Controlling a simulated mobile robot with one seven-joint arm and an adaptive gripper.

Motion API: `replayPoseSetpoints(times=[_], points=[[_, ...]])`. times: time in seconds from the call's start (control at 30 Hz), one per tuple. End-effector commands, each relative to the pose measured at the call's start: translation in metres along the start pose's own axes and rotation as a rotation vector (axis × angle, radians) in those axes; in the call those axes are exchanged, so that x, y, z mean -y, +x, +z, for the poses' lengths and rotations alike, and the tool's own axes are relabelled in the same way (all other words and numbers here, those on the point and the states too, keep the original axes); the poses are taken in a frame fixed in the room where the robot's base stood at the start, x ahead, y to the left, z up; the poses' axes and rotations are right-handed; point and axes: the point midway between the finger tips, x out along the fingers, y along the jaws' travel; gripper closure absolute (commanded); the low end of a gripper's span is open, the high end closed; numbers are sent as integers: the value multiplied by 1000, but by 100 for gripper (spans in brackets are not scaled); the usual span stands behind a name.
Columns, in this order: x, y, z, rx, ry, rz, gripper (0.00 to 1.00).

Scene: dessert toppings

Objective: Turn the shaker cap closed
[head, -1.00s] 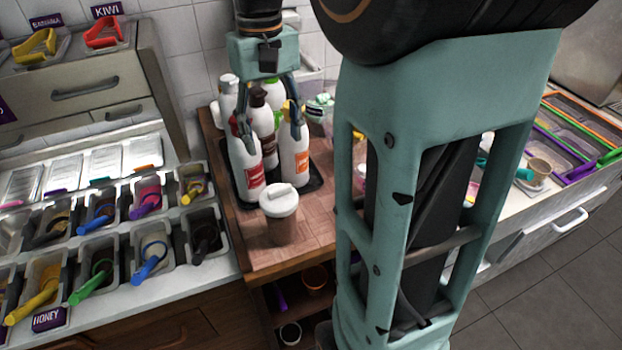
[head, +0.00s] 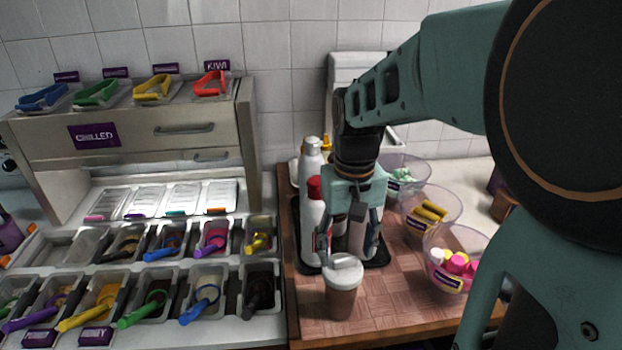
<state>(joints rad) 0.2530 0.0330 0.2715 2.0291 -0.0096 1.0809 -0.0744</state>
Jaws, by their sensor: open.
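The shaker (head: 341,303) stands upright near the front left of the wooden board. It has a brownish see-through body and a white cap (head: 344,272) with a raised ridge across its top. My gripper (head: 347,252) points down with its two fingers apart, just above and behind the cap in this view. It is open and holds nothing that I can see. I cannot tell whether a finger touches the cap, or how far the cap is turned.
Squeeze bottles, one red-topped (head: 313,220), stand on a black tray (head: 378,258) close behind and partly hidden by my gripper. Clear bowls of toppings (head: 430,208) line the board's right. Topping bins with coloured scoops (head: 205,290) fill the left counter. Board beside the shaker is bare.

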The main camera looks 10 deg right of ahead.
Motion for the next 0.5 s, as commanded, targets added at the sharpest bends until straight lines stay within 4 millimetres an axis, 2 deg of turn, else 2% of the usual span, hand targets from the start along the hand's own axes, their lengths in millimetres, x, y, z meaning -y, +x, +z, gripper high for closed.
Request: replayPoseSetpoints(times=[0.13, 0.43, 0.5], points=[[0, 11, 0, 1, 0, 0, 45], [0, 14, 0, 0, 0, 0, 45], [0, 14, 0, 0, 0, 0, 52]])
